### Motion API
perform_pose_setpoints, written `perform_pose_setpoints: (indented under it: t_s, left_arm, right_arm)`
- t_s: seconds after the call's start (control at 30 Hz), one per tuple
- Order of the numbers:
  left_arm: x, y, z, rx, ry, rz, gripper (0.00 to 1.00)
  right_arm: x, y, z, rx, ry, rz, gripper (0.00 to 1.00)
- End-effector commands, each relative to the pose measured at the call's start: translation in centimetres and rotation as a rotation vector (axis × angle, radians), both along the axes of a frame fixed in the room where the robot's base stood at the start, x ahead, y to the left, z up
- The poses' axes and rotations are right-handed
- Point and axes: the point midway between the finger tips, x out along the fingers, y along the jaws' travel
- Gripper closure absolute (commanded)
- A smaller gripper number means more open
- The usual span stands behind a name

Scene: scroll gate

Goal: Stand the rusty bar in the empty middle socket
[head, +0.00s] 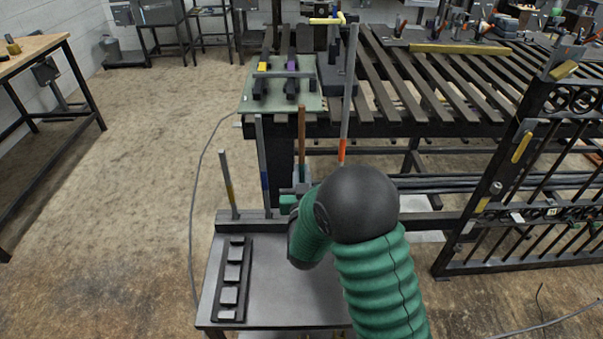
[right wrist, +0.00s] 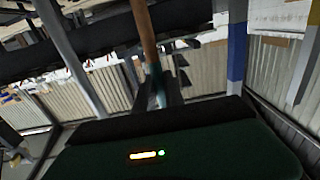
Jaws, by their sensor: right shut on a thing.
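The rusty bar (head: 302,130) stands about upright above the cart, between the blue-banded bar and the orange-banded bar. My right gripper (head: 298,189) is shut on its lower part. In the right wrist view the rusty bar (right wrist: 143,35) runs down to a teal band between the fingers of the right gripper (right wrist: 157,92). The dark socket rail (head: 232,222) lies along the back edge of the cart. The bar's lower end and the middle socket are hidden behind my gripper and arm, so I cannot tell whether the bar is seated. My left gripper is not in view.
A yellow-banded bar (head: 228,185), a blue-banded bar (head: 262,155) and a tall orange-banded bar (head: 348,90) stand near the rusty bar. A dark block tray (head: 218,285) lies on the cart top (head: 270,295). A slatted table (head: 400,120) stands behind, and an iron gate (head: 520,170) at right.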

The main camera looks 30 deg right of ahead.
Motion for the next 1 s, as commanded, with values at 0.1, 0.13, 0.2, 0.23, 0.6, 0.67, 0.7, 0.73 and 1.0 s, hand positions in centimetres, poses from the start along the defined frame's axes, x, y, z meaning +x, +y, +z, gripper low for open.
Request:
perform_pose_setpoints:
  t_s: [0.1,0.13,0.2,0.23,0.6,0.67,0.7,0.73,1.0]
  left_arm:
    - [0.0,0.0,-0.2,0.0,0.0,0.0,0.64]
    - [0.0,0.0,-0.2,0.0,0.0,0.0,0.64]
    - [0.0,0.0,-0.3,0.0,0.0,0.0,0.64]
    - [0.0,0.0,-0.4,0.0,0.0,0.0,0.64]
    - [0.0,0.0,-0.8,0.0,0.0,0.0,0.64]
    - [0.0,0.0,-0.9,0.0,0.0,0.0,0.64]
    - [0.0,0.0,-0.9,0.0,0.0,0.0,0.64]
    - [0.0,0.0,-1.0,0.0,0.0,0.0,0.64]
    - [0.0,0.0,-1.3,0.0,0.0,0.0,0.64]
  right_arm:
    - [0.0,0.0,-0.1,-0.002,-0.005,0.0,1.0]
    - [0.0,0.0,-0.1,-0.002,-0.005,0.0,1.0]
    - [0.0,0.0,-0.2,-0.002,-0.005,0.0,1.0]
    - [0.0,0.0,-0.2,-0.002,-0.005,0.0,1.0]
    - [0.0,0.0,-0.8,-0.002,-0.005,0.0,1.0]
    - [0.0,0.0,-0.8,-0.002,-0.005,0.0,1.0]
    - [0.0,0.0,-0.9,-0.002,-0.005,0.0,1.0]
    - [0.0,0.0,-0.9,-0.002,-0.005,0.0,1.0]
    - [0.0,0.0,-1.3,-0.002,-0.005,0.0,1.0]
